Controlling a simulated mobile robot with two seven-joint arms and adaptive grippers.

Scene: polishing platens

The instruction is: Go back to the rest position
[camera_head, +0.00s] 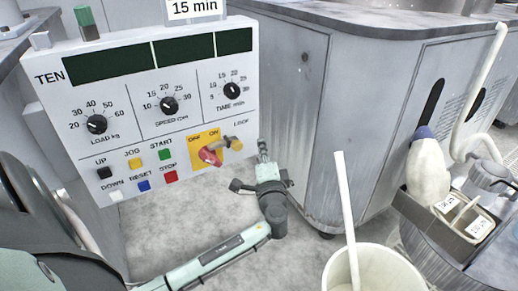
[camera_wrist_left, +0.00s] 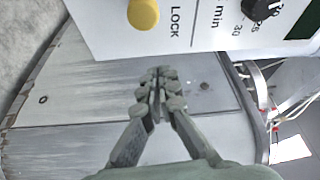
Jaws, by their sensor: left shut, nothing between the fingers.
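My left gripper (camera_head: 263,148) is shut and empty, just right of the control panel's lower right edge in the head view. In the left wrist view its fingertips (camera_wrist_left: 160,78) meet with nothing between them. The white control panel (camera_head: 140,112) has three black dials, coloured buttons and a red switch (camera_head: 210,156) on a yellow OFF/ON plate. A yellow knob sits by the LOCK label, and this yellow knob (camera_wrist_left: 143,13) is near the top of the wrist view, apart from my fingers. My right gripper is not in view.
A grey metal cabinet (camera_head: 290,110) stands behind the gripper. A white bucket (camera_head: 373,272) with a white stick in it is at the lower right. Grey floor lies below the panel.

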